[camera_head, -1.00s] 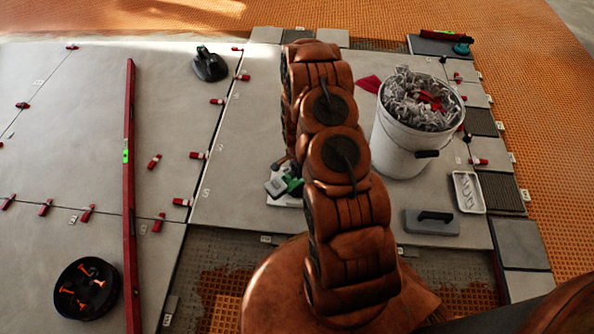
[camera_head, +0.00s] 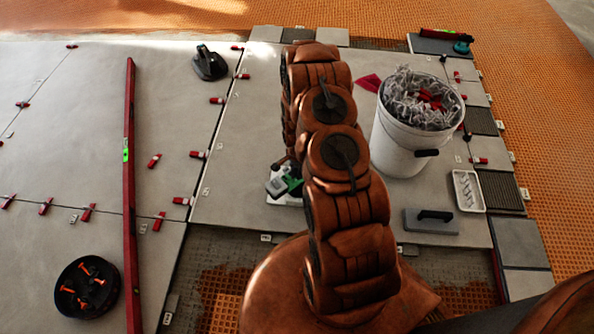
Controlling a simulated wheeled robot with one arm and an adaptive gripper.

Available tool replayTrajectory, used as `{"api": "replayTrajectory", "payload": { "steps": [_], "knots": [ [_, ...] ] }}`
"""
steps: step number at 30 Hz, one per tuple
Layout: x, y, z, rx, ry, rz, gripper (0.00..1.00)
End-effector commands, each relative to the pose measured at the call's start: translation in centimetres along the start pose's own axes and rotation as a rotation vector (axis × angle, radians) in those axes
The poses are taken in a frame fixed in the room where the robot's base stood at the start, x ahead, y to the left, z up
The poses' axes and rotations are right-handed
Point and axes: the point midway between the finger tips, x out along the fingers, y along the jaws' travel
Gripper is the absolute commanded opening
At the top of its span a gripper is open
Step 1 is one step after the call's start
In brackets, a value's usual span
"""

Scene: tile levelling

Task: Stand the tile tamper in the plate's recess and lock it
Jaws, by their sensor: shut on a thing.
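A small pale plate (camera_head: 283,200) lies on the grey tile just left of my arm, partly hidden by it. A grey block and a green part (camera_head: 293,184) show on or just above it; I cannot tell which belong to the plate and which to the tile tamper. My gripper is mostly hidden behind my arm; only a small dark part (camera_head: 281,163) shows beside the arm, close to the plate. It is shut, apparently on the tile tamper, which I cannot make out clearly. The recess is hidden.
A white bucket (camera_head: 392,150) of scraps stands right of my arm. A grey float (camera_head: 431,222) and white tray (camera_head: 468,191) lie nearby. A black-handled tool (camera_head: 209,63), long red level (camera_head: 129,190) and black bowl (camera_head: 86,288) are on the left.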

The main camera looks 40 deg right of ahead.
Motion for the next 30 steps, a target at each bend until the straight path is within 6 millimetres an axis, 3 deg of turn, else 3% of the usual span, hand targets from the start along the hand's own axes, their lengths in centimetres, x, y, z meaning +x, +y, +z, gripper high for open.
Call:
{"api": "replayTrajectory", "payload": {
  "steps": [4, 5, 12, 23, 30],
  "knots": [
    [-0.1, -0.1, 0.0, 0.0, 0.001, -0.001, 0.0],
    [-0.1, -0.1, 0.0, 0.0, 0.001, -0.001, 0.27],
    [-0.1, 0.0, 0.0, 0.0, 0.0, -0.001, 0.52],
    [-0.1, 0.0, 0.0, 0.0, 0.0, 0.0, 0.53],
    [-2.0, 0.0, 0.0, -0.001, 0.0, 0.001, 0.53]
  ]
}}
